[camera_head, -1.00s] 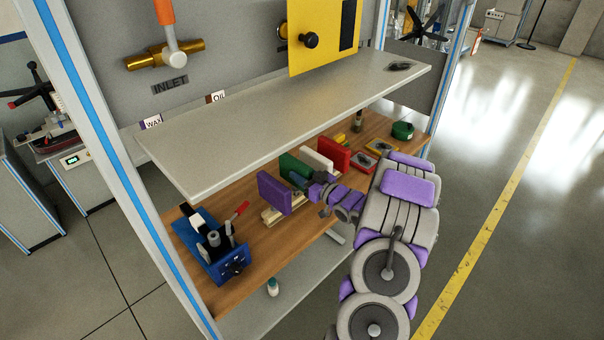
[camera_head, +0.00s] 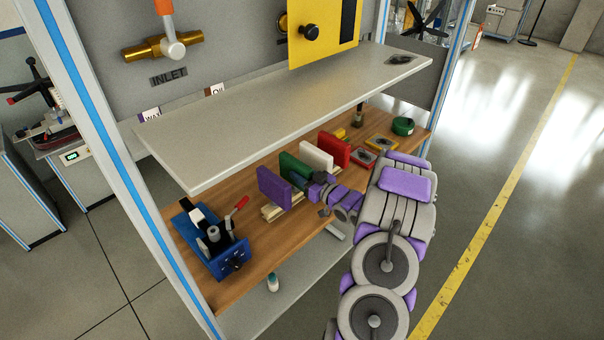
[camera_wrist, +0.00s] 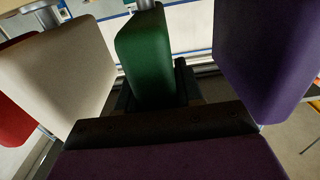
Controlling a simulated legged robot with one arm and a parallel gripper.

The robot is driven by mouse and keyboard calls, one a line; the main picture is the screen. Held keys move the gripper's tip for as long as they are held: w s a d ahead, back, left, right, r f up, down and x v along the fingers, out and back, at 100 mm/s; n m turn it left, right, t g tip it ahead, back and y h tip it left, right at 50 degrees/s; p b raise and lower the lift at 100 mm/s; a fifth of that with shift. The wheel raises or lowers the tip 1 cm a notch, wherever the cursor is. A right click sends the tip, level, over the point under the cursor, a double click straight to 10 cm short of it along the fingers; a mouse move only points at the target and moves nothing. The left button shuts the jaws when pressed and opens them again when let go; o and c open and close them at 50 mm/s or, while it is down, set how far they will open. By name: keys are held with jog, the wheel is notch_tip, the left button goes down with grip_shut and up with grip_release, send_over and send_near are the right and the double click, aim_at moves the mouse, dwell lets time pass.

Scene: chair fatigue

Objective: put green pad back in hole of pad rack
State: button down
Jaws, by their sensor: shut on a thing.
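The green pad (camera_head: 291,169) stands upright between the purple pad (camera_head: 273,188) and the white pad (camera_head: 316,156) in the head view. It is also in the middle of the wrist view (camera_wrist: 146,58). My gripper (camera_head: 315,187) is shut on the green pad at its near side. The pale pad rack (camera_head: 270,212) shows under the purple pad, mostly hidden by the pads and my arm. The hole for the green pad is out of sight, and I cannot tell whether the pad's lower end is in it.
A red pad (camera_head: 334,149) stands beyond the white one. A blue vise-like device (camera_head: 225,256) is at the bench's left end. A grey shelf (camera_head: 285,115) hangs over the wooden bench (camera_head: 252,250). A green round tin (camera_head: 403,126) sits at the far right.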

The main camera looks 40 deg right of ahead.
jog(key=shift+f, duration=0.15)
jog(key=c, duration=0.6)
grip_release()
jog(key=shift+c, duration=0.2)
jog(key=s+d+p, duration=0.1)
jog(key=s+p, duration=0.1)
jog(key=s, duration=1.5)
jog(key=shift+s+d+f, duration=0.15)
jog(key=shift+d, duration=0.05)
